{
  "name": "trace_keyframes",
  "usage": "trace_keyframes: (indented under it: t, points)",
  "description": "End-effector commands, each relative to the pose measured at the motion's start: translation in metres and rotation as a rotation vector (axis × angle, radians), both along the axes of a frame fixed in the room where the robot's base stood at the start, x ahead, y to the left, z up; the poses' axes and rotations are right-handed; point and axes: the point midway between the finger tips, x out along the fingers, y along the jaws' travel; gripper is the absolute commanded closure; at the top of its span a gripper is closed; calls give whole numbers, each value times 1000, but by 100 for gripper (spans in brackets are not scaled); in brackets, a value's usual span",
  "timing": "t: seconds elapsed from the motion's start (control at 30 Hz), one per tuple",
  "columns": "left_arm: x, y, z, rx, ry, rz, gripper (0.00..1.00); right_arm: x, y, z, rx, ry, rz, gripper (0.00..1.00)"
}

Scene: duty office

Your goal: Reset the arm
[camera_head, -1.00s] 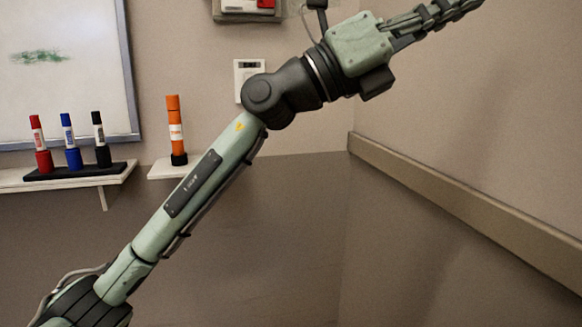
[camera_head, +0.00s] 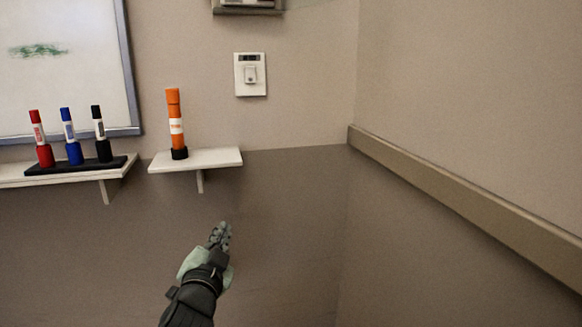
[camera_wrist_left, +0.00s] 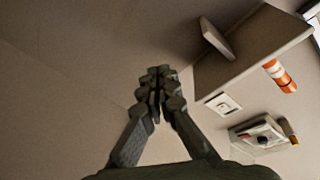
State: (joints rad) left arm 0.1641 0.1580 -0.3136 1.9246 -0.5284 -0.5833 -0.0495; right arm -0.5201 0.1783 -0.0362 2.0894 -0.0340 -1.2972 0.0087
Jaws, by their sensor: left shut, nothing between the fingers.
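My left gripper (camera_head: 221,232) is low in the middle of the head view, its arm coming up from the bottom edge. It is below the small white shelf (camera_head: 220,158) and clear of it. In the left wrist view its fingers (camera_wrist_left: 158,85) meet at the tips, shut with nothing between them. My right gripper is in neither view.
An orange flashlight-like cylinder (camera_head: 175,123) stands on the small shelf. Red, blue and black markers (camera_head: 70,137) stand in a black holder on the left shelf, under a whiteboard (camera_head: 60,65). A white switch (camera_head: 250,75) is on the wall. A rail (camera_head: 460,205) runs along the right wall.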

Motion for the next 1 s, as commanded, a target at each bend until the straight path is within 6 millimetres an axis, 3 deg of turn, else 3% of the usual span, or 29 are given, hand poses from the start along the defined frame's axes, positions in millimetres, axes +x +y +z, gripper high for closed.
trace_keyframes:
  t: [0.03, 0.1, 0.27, 0.47, 0.6, 0.8, 0.9, 1.0]
  points:
    - [-9, 11, -30, -28, 74, 25, 100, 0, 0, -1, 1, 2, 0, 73]
    - [-24, 26, -67, -67, 172, 61, 100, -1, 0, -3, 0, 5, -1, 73]
    - [-68, 55, -150, -150, 394, 142, 100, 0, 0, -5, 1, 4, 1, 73]
    - [-144, 84, -241, -243, 670, 246, 100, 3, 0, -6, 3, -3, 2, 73]
    - [-210, 101, -294, -299, 864, 322, 100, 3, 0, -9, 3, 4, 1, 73]
    - [-300, 115, -344, -361, 1097, 413, 100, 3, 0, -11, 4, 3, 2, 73]
    - [-330, 119, -356, -380, 1171, 442, 100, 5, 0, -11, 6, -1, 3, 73]
    - [-347, 120, -362, -391, 1213, 458, 100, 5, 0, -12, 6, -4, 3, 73]
